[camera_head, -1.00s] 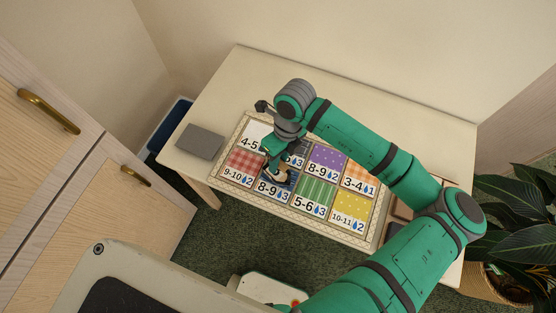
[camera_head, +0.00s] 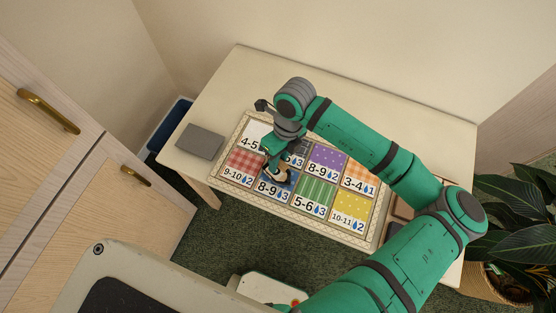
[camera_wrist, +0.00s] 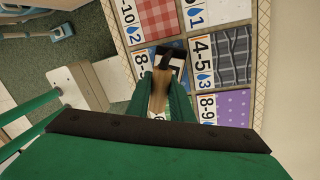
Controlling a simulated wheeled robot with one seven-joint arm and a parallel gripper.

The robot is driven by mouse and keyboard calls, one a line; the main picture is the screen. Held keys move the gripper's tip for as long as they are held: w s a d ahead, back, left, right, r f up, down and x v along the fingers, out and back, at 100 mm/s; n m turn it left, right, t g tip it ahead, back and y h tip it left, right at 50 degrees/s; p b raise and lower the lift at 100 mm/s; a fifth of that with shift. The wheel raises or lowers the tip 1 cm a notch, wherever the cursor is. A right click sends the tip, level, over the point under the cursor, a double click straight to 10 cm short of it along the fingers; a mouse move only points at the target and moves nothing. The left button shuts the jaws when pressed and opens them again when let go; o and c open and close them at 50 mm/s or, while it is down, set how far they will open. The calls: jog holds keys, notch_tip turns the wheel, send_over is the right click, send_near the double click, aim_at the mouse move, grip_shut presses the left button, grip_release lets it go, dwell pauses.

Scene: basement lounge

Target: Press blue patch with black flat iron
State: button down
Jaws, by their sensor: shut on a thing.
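The blue patch (camera_head: 291,180), labelled 8-9 with a drop and 3, lies in the front row of the patch mat between the red checked and green striped patches. My gripper (camera_head: 272,160) is over its upper part, shut on the handle of the black flat iron (camera_head: 278,174). In the wrist view, my fingers (camera_wrist: 163,92) close on the tan handle, and the black front of the iron (camera_wrist: 173,53) shows beyond them. The iron and fingers cover much of the blue patch. I cannot tell whether the iron's sole touches the patch.
The mat (camera_head: 232,182) lies on a cream table (camera_head: 400,118) and holds several other labelled patches. A grey slab (camera_head: 200,142) lies left of the mat. Brown blocks (camera_head: 401,210) stand at the right. Wooden cabinets (camera_head: 80,215) are at left and a plant (camera_head: 520,210) at right.

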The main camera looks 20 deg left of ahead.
jog(key=shift+s+a+v, duration=0.1)
jog(key=shift+s+v, duration=0.1)
jog(key=shift+v, duration=0.75)
jog(key=shift+s+a+v, duration=0.1)
jog(key=shift+s+v, duration=0.05)
jog(key=shift+v, duration=0.75)
jog(key=shift+s+a+v, duration=0.1)
jog(key=shift+s+v, duration=0.1)
jog(key=shift+v, duration=0.75)
jog(key=shift+r, duration=0.1)
